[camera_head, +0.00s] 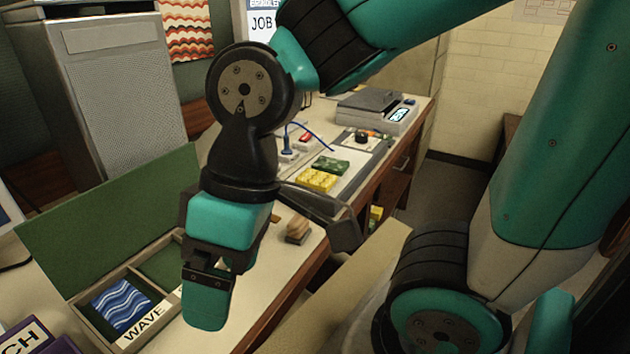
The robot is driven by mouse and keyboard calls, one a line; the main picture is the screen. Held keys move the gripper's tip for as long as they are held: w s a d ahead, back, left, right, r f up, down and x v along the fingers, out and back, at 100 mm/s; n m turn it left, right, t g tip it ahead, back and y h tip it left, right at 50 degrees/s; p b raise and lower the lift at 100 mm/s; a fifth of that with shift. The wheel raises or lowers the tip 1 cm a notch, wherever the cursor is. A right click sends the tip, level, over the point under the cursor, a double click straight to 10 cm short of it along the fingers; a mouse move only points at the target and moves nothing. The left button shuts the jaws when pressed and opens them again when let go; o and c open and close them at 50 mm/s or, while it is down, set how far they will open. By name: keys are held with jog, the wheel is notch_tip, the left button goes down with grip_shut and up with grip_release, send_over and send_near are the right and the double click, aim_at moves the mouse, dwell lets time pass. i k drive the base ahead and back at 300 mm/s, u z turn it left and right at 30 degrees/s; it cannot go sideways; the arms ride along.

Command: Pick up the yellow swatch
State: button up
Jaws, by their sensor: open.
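A small yellow piece with a bumpy-looking pattern, seemingly the yellow swatch (317,180), lies on the pale bench right of my wrist. My gripper (207,301) hangs pointing down in the left foreground, nearer to me than the yellow piece and clear of it. It is open, with nothing visible in it; one finger largely hides the other. It covers the right part of a wooden tray (99,338) with compartments. A blue wave-patterned swatch (121,303) lies in one compartment, behind a "WAVE" label.
A dark green patterned piece (330,166) lies just behind the yellow one. A wooden block (298,229) stands nearer on the bench. A scale (378,108) is at the far end. A green panel (110,215) rises behind the tray. The bench edge drops off to the right.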

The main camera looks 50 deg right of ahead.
aim_at(314, 179)
jog(key=k, duration=1)
jog(key=z, duration=1.9)
jog(key=i, duration=1.05)
jog(key=u, duration=1.95)
jog(key=i, duration=0.5)
jog(key=z, duration=0.05)
